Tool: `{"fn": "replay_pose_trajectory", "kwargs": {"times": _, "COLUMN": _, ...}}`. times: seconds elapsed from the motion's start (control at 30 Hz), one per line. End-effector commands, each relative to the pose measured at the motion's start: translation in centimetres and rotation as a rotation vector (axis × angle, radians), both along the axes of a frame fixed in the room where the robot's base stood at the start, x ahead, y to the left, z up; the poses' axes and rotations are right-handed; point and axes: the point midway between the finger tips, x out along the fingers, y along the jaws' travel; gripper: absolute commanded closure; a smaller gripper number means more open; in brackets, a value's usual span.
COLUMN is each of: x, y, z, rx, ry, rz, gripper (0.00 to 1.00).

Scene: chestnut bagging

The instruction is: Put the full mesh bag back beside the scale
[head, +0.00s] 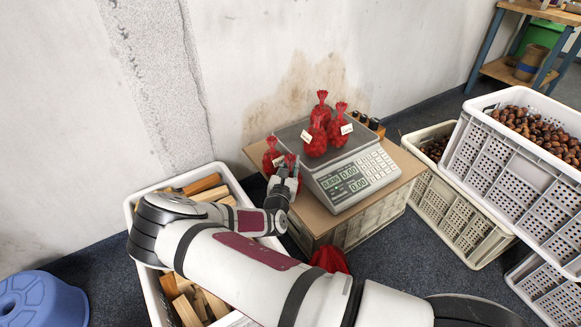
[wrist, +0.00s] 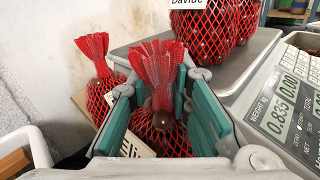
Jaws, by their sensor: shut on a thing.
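A red mesh bag of chestnuts (wrist: 160,130) is between the teal pads of my gripper (wrist: 165,105), which is shut on it below its gathered top. In the head view my gripper (head: 285,180) is at the left side of the scale (head: 345,165), low by the board's left edge, and the bag's red top (head: 290,160) shows just above the fingers. Whether its base touches the board is hidden. Another red mesh bag (head: 271,156) stands close behind it, left of the scale; it also shows in the wrist view (wrist: 98,85).
Several tagged red bags (head: 316,138) stand on the scale's pan. The scale sits on a brown board (head: 388,188) over a crate. Small dark-topped items (head: 370,123) stand behind it. A wood-filled crate (head: 133,215) is left; chestnut crates (head: 510,150) are right. Something red (head: 330,260) shows below the board.

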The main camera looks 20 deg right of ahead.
Motion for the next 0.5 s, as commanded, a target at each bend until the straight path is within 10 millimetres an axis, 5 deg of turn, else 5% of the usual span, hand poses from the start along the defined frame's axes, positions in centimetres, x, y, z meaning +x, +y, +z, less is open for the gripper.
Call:
{"fn": "replay_pose_trajectory", "kwargs": {"times": 0.23, "x": 0.02, "y": -0.04, "z": -0.19, "rx": -0.001, "ry": -0.002, "rz": 0.000, "gripper": 1.00}}
{"fn": "replay_pose_trajectory", "kwargs": {"times": 0.27, "x": 0.00, "y": -0.04, "z": -0.25, "rx": 0.000, "ry": 0.000, "rz": 0.000, "gripper": 0.77}}
{"fn": "replay_pose_trajectory", "kwargs": {"times": 0.33, "x": 0.00, "y": -0.03, "z": -0.23, "rx": 0.000, "ry": 0.000, "rz": 0.000, "gripper": 0.61}}
{"fn": "replay_pose_trajectory", "kwargs": {"times": 0.5, "x": -0.01, "y": -0.01, "z": -0.23, "rx": 0.000, "ry": 0.000, "rz": 0.000, "gripper": 0.61}}
